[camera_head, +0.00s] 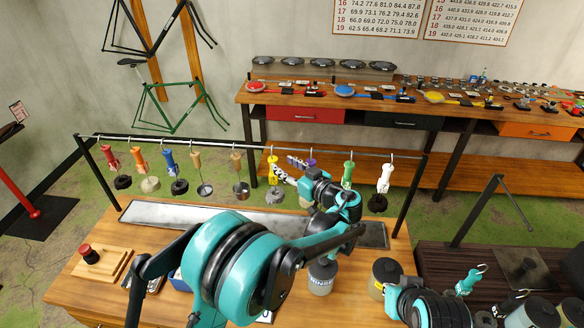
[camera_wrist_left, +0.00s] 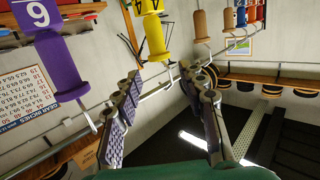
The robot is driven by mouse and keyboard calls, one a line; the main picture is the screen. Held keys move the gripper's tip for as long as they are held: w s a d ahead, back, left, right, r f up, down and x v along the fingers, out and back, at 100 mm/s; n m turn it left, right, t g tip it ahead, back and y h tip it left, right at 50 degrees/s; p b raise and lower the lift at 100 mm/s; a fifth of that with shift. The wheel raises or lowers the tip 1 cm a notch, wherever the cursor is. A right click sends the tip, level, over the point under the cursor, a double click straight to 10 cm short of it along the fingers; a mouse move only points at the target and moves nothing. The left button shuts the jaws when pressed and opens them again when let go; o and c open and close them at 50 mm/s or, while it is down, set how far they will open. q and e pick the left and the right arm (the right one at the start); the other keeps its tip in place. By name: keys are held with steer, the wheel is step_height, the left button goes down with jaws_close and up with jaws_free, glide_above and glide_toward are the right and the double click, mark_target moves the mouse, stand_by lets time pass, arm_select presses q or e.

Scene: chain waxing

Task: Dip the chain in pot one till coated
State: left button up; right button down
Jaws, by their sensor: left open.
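My left gripper (camera_head: 288,168) is open and empty at the hanging rail, between the yellow spool (camera_head: 272,168) and the purple spool (camera_head: 311,163). In the left wrist view its two fingers (camera_wrist_left: 160,78) are spread, with the purple spool (camera_wrist_left: 62,75) and yellow spool (camera_wrist_left: 155,35) beyond them. Chains hang in dark coils below several spools, such as the one under the white spool (camera_head: 377,203). Which chain or pot the task means cannot be told. My right arm (camera_head: 430,308) is at the bottom right; its fingers are not clear. A teal hooked handle (camera_head: 468,283) stands beside it.
A rinse jar (camera_head: 322,280) and another lidded jar (camera_head: 386,272) stand on the wooden bench. Dark pots (camera_head: 535,313) sit at the lower right. A long metal tray (camera_head: 160,213) lies under the rail. The green spool (camera_head: 347,174) hangs right of my gripper.

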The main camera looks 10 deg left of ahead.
mark_target(273, 158)
arm_select(q)
steer(key=x, duration=0.6)
steer(key=shift+w+a, duration=0.15)
steer(key=shift+a, duration=0.05)
steer(key=shift+w+a+f+b, duration=0.1)
steer(key=shift+f+b, duration=0.3)
steer(key=shift+f, duration=0.15)
steer(key=shift+w+a+f+b, duration=0.15)
steer(key=shift+f+b, duration=0.25)
steer(key=shift+f, duration=0.2)
steer(key=shift+d+f+b, duration=0.15)
steer(key=shift+f+b, duration=0.4)
steer(key=shift+s, duration=0.1)
jaws_close()
steer(key=shift+r, duration=0.1)
